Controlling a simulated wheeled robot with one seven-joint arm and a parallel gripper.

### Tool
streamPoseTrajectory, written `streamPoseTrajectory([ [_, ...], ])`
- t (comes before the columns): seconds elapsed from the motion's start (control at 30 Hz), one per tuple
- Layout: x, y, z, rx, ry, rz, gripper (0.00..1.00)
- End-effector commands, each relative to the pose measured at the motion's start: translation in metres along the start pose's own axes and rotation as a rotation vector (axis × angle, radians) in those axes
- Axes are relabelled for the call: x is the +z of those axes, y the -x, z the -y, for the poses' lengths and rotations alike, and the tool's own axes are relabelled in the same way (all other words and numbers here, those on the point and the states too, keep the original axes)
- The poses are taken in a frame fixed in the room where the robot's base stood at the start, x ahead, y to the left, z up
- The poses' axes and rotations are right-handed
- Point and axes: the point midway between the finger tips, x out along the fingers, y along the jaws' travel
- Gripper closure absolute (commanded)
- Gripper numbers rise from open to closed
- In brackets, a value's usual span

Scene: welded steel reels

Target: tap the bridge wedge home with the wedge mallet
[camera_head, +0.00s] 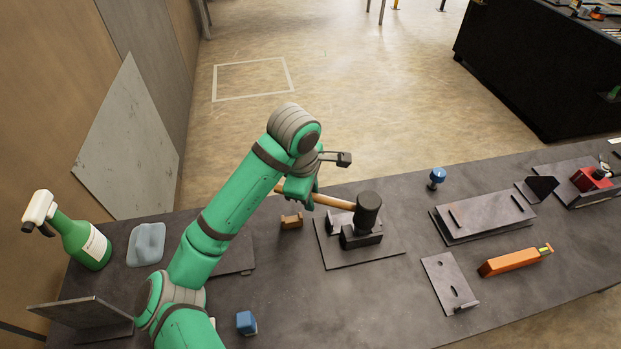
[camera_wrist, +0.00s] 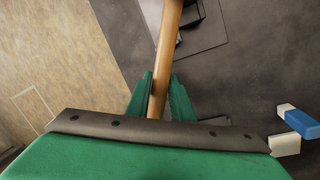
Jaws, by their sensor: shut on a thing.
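My gripper (camera_head: 302,190) is shut on the wooden handle of the wedge mallet (camera_head: 368,208). In the wrist view, the handle (camera_wrist: 165,60) runs up between my two green fingers (camera_wrist: 161,80). The mallet's dark head is over a steel base plate (camera_head: 388,250). A dark block (camera_head: 360,241) and a paler steel piece (camera_head: 341,223) sit on that plate, partly hidden by the head. I cannot tell whether the head touches the block. I cannot make out the bridge wedge for certain.
A small brown block (camera_head: 291,221) lies left of the plate. A spray bottle (camera_head: 85,238), a grey-blue cloth (camera_head: 146,244) and a blue block (camera_head: 246,322) are left. A blue-topped knob (camera_head: 437,177), steel plates (camera_head: 485,216) and an orange tool (camera_head: 510,262) are right.

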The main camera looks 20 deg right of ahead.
Motion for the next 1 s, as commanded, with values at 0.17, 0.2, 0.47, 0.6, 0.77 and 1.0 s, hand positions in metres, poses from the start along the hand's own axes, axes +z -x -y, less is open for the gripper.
streamPoseTrajectory([
  [0.17,0.001,0.001,-0.002,0.004,-0.004,-0.001,1.0],
  [0.2,0.001,0.001,-0.002,0.004,-0.004,-0.001,1.0],
  [0.47,0.0,0.023,-0.006,0.006,-0.002,-0.004,1.0],
  [0.6,0.0,0.037,-0.009,0.006,0.0,-0.004,1.0],
  [0.77,0.001,0.052,-0.011,0.005,0.001,-0.004,1.0],
  [1.0,0.003,0.076,-0.016,0.006,-0.001,-0.003,1.0],
])
